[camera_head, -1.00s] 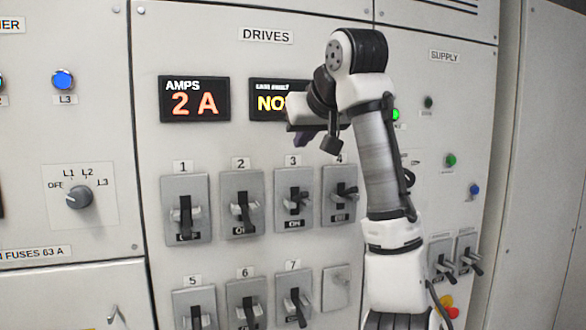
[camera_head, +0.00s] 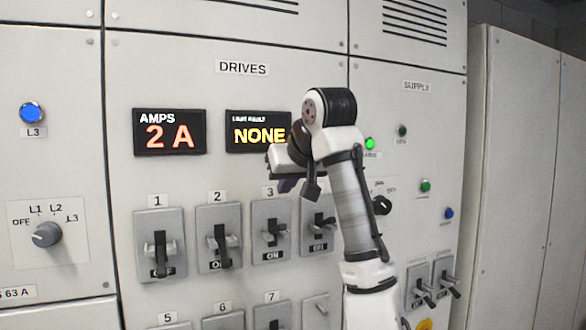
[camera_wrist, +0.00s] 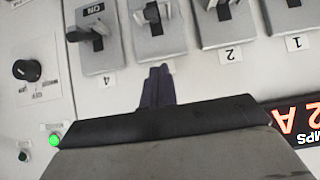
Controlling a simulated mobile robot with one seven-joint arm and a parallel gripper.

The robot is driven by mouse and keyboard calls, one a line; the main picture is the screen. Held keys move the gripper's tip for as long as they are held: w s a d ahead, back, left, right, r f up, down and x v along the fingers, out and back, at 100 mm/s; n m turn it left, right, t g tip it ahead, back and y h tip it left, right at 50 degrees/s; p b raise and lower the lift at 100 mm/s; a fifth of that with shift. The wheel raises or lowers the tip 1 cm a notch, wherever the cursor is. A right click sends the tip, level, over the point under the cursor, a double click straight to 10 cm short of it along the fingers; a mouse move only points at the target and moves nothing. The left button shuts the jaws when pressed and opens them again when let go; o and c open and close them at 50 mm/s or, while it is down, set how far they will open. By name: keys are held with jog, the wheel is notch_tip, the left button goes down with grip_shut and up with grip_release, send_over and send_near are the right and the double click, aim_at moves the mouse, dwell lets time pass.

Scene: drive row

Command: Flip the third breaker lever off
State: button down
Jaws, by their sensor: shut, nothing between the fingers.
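The third breaker (camera_head: 271,232) is a grey plate with a black lever (camera_head: 275,232) and an ON mark below it. It is in the top row of the DRIVES panel. In the wrist view, which is upside down, its plate (camera_wrist: 158,42) and lever (camera_wrist: 153,14) lie just beyond my fingertips. My gripper (camera_head: 287,186) is at the height of the 3 label, above and slightly right of the lever. In the wrist view, its dark fingers (camera_wrist: 157,84) are together and empty, apart from the lever. They hide the 3 label there.
Breaker 2 (camera_head: 219,240) and breaker 4 (camera_head: 319,226) flank the third closely. Breaker 1 (camera_head: 159,246) is further left, and a lower row includes breaker 7 (camera_head: 271,315). Two displays, AMPS (camera_head: 169,132) and NONE (camera_head: 257,131), sit above. A black knob (camera_head: 382,205) is right of my arm.

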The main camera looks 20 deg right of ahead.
aim_at(277, 229)
jog(key=p+x, duration=0.1)
jog(key=x, duration=0.2)
jog(key=shift+w+f, duration=0.2)
jog(key=shift+w, duration=0.15)
jog(key=shift+s+d+f, duration=0.1)
jog(key=shift+s+f, duration=0.2)
jog(key=shift+f, duration=0.25)
jog(key=shift+s+f, duration=0.25)
jog(key=shift+f, duration=0.25)
jog(key=shift+s+f+p, duration=0.3)
jog(key=shift+s+f, duration=0.1)
jog(key=shift+f, duration=0.4)
jog(key=shift+f, duration=0.1)
jog(key=shift+s+f+t+b, duration=0.2)
jog(key=shift+t+b, duration=0.4)
jog(key=shift+b, duration=0.5)
